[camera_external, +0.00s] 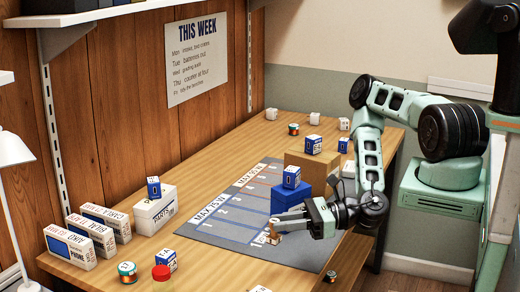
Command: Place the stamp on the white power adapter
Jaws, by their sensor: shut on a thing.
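My gripper (271,227) reaches in from the right, low over the front part of the grey mat (237,212). It is shut on a small brown and pale thing (273,237), which looks like the stamp; the fingers partly cover it. I cannot tell whether its underside touches the mat. Several small white blocks that could be power adapters stand toward the back of the table, such as a white block (271,114) at the back left, a white block (314,118) and a white block (344,124). I cannot tell which one is the white power adapter.
A blue box (290,200) and a cardboard box (312,172) stand behind my gripper. Another tin (330,276) is at the front edge.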

